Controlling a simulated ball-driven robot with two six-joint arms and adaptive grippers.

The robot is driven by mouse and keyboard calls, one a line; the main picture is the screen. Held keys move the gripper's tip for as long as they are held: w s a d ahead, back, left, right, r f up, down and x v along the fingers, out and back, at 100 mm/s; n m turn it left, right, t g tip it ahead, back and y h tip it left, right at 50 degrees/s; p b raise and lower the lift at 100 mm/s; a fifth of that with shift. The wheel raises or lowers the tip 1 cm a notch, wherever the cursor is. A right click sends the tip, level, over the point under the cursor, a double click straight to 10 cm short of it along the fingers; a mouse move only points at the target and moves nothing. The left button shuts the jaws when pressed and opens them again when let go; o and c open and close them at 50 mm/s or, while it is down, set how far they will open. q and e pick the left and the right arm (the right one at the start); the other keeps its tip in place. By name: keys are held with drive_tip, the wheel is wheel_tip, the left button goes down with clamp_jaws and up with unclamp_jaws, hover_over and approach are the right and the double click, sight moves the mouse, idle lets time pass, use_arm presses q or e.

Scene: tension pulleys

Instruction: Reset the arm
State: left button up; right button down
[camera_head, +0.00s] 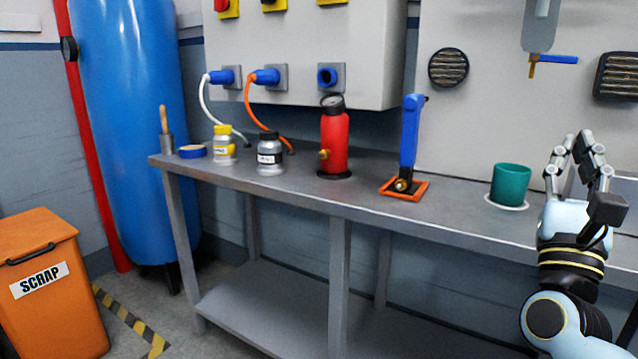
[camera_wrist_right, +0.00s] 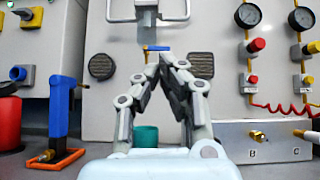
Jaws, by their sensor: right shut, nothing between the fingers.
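My right arm comes up from the lower right in the head view. Its gripper (camera_head: 575,158) points upward beside the green cup, at the right end of the bench. In the right wrist view the gripper (camera_wrist_right: 166,58) has its fingertips brought together, with nothing between them. The green cup (camera_head: 510,184) stands on a white coaster (camera_head: 507,204) to the left of the gripper; in the wrist view the cup (camera_wrist_right: 146,135) shows partly behind the fingers. My left gripper is not in view.
On the bench (camera_head: 300,195) stand a blue lever on an orange frame (camera_head: 406,145), a red canister (camera_head: 335,140), two jars (camera_head: 269,155) and blue tape (camera_head: 192,152). An orange scrap bin (camera_head: 50,290) and a blue tank (camera_head: 130,130) are at left. Gauges (camera_wrist_right: 248,15) are on the wall.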

wheel_tip(320, 180, down, 26)
drive_tip(key=s+a+n+g+y, duration=0.2)
drive_tip(key=s+n+g+y, duration=0.15)
drive_tip(key=n+y, duration=0.65)
drive_tip(key=s+a+f+n+g+y, duration=0.1)
drive_tip(key=s+f+n+g, duration=0.3)
drive_tip(key=f, duration=0.5)
drive_tip(key=s+f+n+g, duration=0.2)
drive_tip(key=s+f+n, duration=0.3)
drive_tip(key=f, duration=0.5)
drive_tip(key=s+f+n+g+y, duration=0.1)
drive_tip(key=s+f+n+g, duration=0.35)
drive_tip(key=s+f, duration=0.5)
drive_tip(key=s+f+n+g+y, duration=0.1)
drive_tip(key=s+f+n+g, duration=0.2)
drive_tip(key=s+f+n, duration=0.65)
drive_tip(key=s+f+n+g, duration=0.2)
drive_tip(key=s+n+g, duration=0.4)
drive_tip(key=s, duration=1.4)
drive_tip(key=n+p, duration=0.1)
drive_tip(key=n, duration=0.1)
drive_tip(key=shift+f+n+h, duration=0.3)
drive_tip(key=shift+f+n, duration=0.1)
